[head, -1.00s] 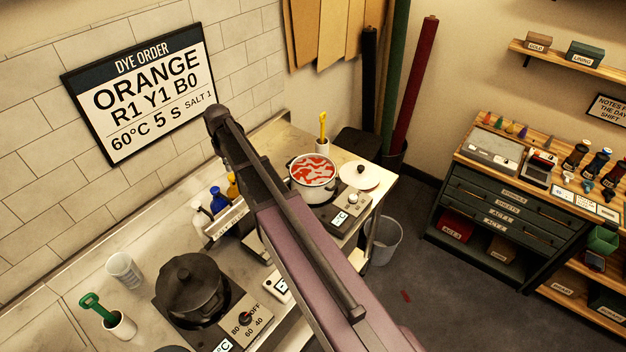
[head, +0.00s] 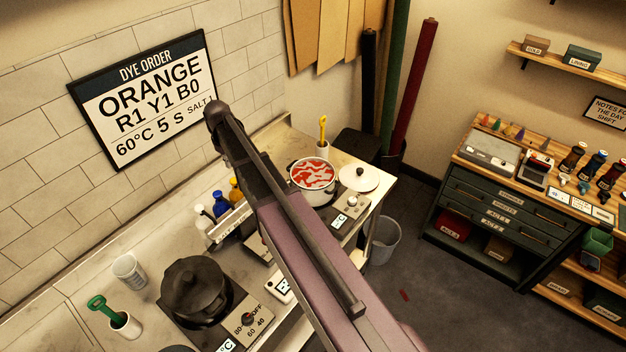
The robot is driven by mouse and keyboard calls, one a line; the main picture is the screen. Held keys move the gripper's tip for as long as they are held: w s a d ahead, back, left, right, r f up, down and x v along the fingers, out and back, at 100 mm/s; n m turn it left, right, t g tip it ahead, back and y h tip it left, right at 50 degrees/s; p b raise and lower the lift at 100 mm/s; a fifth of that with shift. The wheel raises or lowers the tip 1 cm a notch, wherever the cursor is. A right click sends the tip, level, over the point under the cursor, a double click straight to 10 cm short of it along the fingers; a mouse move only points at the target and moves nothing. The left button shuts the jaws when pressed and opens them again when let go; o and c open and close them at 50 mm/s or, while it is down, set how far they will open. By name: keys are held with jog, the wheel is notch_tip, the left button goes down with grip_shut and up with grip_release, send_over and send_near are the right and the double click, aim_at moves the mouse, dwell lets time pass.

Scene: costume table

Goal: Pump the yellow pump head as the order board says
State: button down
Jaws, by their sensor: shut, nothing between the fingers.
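The order board (head: 148,100) on the tiled wall reads DYE ORDER, ORANGE, R1 Y1 B0, 60°C 5 S, SALT 1. The yellow pump bottle (head: 236,190) stands on the counter at the back of a small bottle row, right beside my arm in the picture. A blue bottle (head: 221,205) and a white bottle (head: 202,222) stand in the same row. The yellow pump head is too small to make out clearly. My arm crosses the middle of the view, and my gripper does not show; it is hidden behind the arm or out of frame.
A pot with red and pale contents (head: 313,179) stands at the counter's far end, near a white lid (head: 359,178). A dark lidded pot (head: 194,287), a pale cup (head: 128,268) and a green-handled tool (head: 103,305) are nearer. A bin (head: 384,240) stands on the floor.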

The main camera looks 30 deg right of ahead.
notch_tip(320, 180, up, 2)
jog(key=shift+r+p, duration=0.25)
jog(key=shift+p, duration=0.7)
jog(key=shift+f, duration=0.1)
jog(key=s+f+m+b, duration=0.1)
jog(key=s+f+b, duration=0.5)
jog(key=s, duration=0.1)
jog(key=s+f+m+b, duration=0.2)
jog(key=s+f+b, duration=0.4)
jog(key=s, duration=0.2)
jog(key=s+f+m+b, duration=0.1)
jog(key=s+f+b, duration=0.5)
jog(key=s, duration=0.2)
jog(key=shift+s+f, duration=0.15)
jog(key=shift+s, duration=0.05)
jog(key=shift+s+f+m+b, duration=0.2)
jog(key=shift+s+m+b, duration=0.1)
jog(key=shift+s+b, duration=0.15)
